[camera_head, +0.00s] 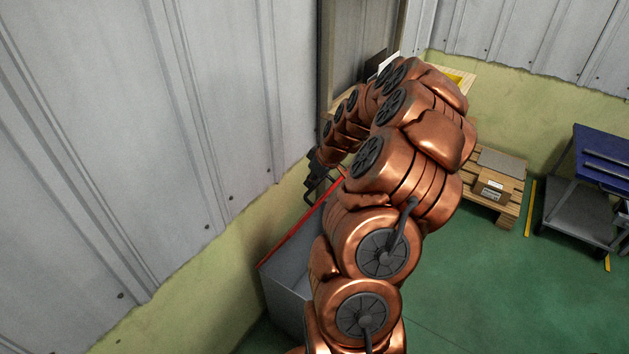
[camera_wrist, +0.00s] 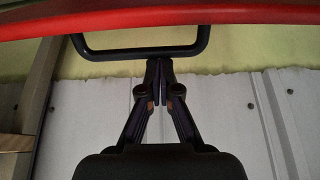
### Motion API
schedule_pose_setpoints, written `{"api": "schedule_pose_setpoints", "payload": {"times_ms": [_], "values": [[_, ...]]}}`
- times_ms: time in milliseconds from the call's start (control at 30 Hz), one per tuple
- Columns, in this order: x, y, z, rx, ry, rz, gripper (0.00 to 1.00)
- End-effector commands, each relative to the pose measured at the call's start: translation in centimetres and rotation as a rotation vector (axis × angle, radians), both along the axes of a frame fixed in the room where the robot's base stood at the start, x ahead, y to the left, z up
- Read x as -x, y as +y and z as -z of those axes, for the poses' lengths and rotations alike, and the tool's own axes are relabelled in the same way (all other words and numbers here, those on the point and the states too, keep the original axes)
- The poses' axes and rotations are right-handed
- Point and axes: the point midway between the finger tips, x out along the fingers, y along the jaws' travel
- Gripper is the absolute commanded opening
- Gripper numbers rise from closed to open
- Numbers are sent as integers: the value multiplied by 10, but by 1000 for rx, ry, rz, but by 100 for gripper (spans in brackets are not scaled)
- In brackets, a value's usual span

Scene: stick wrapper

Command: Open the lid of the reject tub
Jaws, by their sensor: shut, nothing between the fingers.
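The reject tub is a grey bin (camera_head: 287,292) with a long red edge (camera_head: 297,232), low against the wall in the head view and partly hidden by my arm. The red edge also spans the top of the wrist view (camera_wrist: 225,15). A dark U-shaped handle (camera_wrist: 110,52) joins that red part. My gripper (camera_wrist: 160,66) is shut and empty, its fingertips at the middle of the handle's bar. I cannot tell whether they touch it. In the head view my gripper (camera_head: 316,178) is small and dark near the red edge's far end. How far the lid is open is unclear.
A corrugated grey wall (camera_head: 220,110) with a yellow-green lower part stands close on the left. A wooden pallet (camera_head: 497,190) with boxes and a blue-topped cart (camera_head: 600,160) stand to the right. The green floor (camera_head: 480,290) between is clear.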

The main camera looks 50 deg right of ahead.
Motion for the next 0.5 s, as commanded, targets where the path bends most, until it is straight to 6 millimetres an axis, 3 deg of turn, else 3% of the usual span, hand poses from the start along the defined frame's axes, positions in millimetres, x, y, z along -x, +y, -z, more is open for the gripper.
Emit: {"api": "schedule_pose_setpoints", "payload": {"times_ms": [500], "values": [[-6,0,-7,2,-2,-1,0]]}}
